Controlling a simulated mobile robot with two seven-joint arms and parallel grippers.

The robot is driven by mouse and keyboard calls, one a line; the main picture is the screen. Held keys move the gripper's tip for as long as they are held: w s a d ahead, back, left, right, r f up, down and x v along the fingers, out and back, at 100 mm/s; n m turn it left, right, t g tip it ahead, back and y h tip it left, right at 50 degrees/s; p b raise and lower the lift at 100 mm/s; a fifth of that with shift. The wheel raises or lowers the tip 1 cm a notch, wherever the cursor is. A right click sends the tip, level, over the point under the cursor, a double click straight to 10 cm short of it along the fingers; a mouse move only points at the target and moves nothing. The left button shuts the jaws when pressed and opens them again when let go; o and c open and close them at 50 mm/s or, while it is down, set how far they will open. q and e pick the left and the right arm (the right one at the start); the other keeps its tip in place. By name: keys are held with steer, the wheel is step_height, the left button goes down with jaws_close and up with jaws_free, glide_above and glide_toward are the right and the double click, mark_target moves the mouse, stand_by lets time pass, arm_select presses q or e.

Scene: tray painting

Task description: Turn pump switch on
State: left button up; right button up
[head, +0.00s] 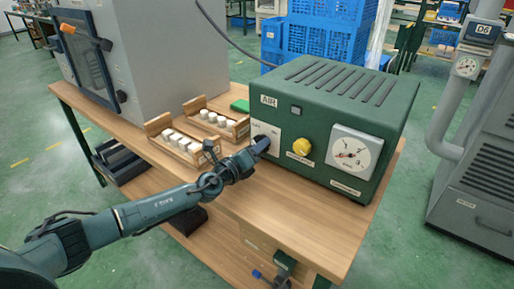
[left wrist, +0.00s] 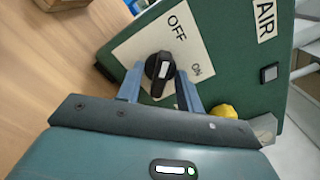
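The pump is a green box marked AIR (head: 300,120) on the wooden bench. Its black rotary switch (left wrist: 160,70) sits on a pale plate (left wrist: 135,50) lettered OFF and ON; the switch's handle seems to lie roughly along the line to OFF, though its exact setting is hard to read. In the head view my left gripper (head: 262,145) reaches the plate and hides the switch. In the left wrist view its two fingers (left wrist: 160,82) stand apart on either side of the switch, with a small gap seen at the left. My right gripper is not in view.
A yellow knob (head: 303,146) and a round dial gauge (head: 352,154) are on the pump's front, right of the switch. Wooden racks with white pieces (head: 183,141) stand left of the gripper. A grey cabinet (head: 180,50) stands behind them. The bench front (head: 300,220) is clear.

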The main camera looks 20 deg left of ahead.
arm_select(q)
steer(key=shift+c, duration=0.5)
jaws_close()
